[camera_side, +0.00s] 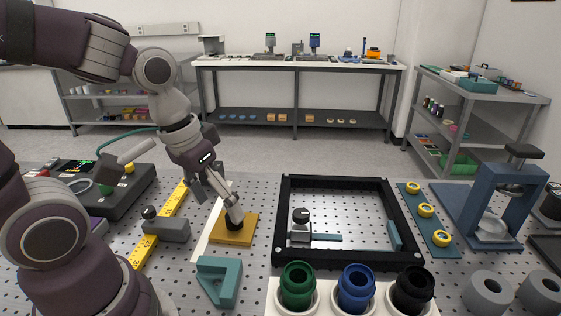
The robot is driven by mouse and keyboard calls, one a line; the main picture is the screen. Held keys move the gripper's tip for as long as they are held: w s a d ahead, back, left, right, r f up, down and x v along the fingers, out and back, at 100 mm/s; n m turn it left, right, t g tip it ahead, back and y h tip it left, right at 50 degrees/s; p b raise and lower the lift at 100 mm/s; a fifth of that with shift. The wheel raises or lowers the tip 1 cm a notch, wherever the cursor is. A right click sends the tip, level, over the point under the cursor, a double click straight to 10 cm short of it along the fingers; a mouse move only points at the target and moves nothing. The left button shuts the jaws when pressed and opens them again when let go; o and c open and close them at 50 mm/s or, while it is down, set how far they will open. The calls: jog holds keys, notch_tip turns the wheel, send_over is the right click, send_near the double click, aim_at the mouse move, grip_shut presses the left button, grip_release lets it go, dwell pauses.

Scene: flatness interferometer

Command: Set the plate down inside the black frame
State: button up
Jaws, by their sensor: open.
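Green (298,286), blue (356,288) and black (411,290) cylinders stand in front. A teal angled block (219,281) sits before the plate.

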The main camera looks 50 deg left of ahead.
jog(key=d+f+n+g+h, duration=0.1)
jog(key=f+n, duration=0.1)
jog(key=f, duration=0.1)
jog(key=d+f+n+g+h, duration=0.1)
jog(key=f+n+g+h, duration=0.1)
jog(key=f, duration=0.1)
jog(key=s+d+f+n+g+h, duration=0.1)
jog(key=f, duration=0.2)
jog(key=shift+n+h, duration=0.3)
jog(key=shift+n, duration=0.1)
jog(key=d+f+n+h, duration=0.1)
jog(key=d+n+h, duration=0.1)
jog(key=h, duration=0.1)
jog(key=d+f+n+g+h, duration=0.1)
jog(key=n, duration=0.1)
jog(key=shift+s+d+f, duration=0.3)
jog(key=shift+s+d, duration=0.1)
jog(key=d+n+h, duration=0.3)
jog(key=shift+w+f+n+t+h, duration=0.1)
jog(key=shift+w+n+t+h, duration=0.15)
jog(key=shift+n+t+h, duration=0.15)
jog(key=shift+w+d+n+h, duration=0.1)
jog(key=shift+d+n+h, duration=0.1)
jog(key=shift+n+h, duration=0.15)
jog(key=x, duration=1)
jog(key=shift+w+d, duration=0.3)
jog(key=shift+d, duration=0.05)
grip_shut()
